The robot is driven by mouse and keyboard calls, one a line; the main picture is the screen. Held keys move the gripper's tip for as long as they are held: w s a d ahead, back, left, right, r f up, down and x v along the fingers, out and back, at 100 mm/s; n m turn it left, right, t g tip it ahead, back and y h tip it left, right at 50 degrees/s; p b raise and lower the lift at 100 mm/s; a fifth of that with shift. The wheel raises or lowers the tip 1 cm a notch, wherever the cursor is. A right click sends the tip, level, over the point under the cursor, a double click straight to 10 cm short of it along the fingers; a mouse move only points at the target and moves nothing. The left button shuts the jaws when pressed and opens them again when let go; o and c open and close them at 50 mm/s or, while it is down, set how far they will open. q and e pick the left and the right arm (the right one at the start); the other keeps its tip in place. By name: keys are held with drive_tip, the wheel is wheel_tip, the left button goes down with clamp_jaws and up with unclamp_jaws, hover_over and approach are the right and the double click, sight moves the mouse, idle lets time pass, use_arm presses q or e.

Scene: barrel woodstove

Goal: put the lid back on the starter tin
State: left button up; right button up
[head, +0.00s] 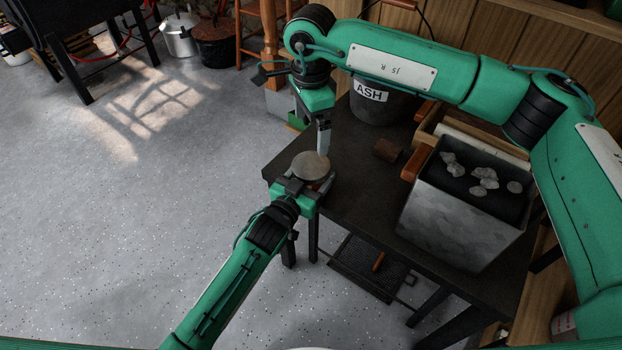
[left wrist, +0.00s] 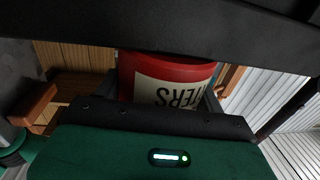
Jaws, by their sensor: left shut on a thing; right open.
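The red starter tin (left wrist: 165,75) shows in the left wrist view, with a cream label whose visible letters read "TERS". My left gripper (head: 302,190) is shut around the tin at the table's near left corner. In the head view a round grey lid (head: 310,166) lies over the tin and hides most of it. I cannot tell whether the lid is fully seated. My right gripper (head: 323,146) is open and points down from above, its fingertips at the lid's far right edge.
The dark table (head: 345,190) also carries a small brown block (head: 387,150), a grey bin of pale lumps (head: 455,222) and a wooden tray (head: 431,125). An ASH bucket (head: 374,108) stands at the back. A mesh shelf (head: 350,263) is below. Open floor lies left.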

drive_tip(key=shift+r, duration=0.5)
use_arm(q)
drive_tip(key=o, duration=2)
drive_tip(key=p+v, duration=0.1)
drive_tip(key=v, duration=1.2)
drive_tip(key=shift+s+a+p, duration=0.2)
drive_tip(key=shift+s+p, duration=0.1)
drive_tip(key=shift+s, duration=0.05)
use_arm(e)
drive_tip(key=shift+r, duration=0.8)
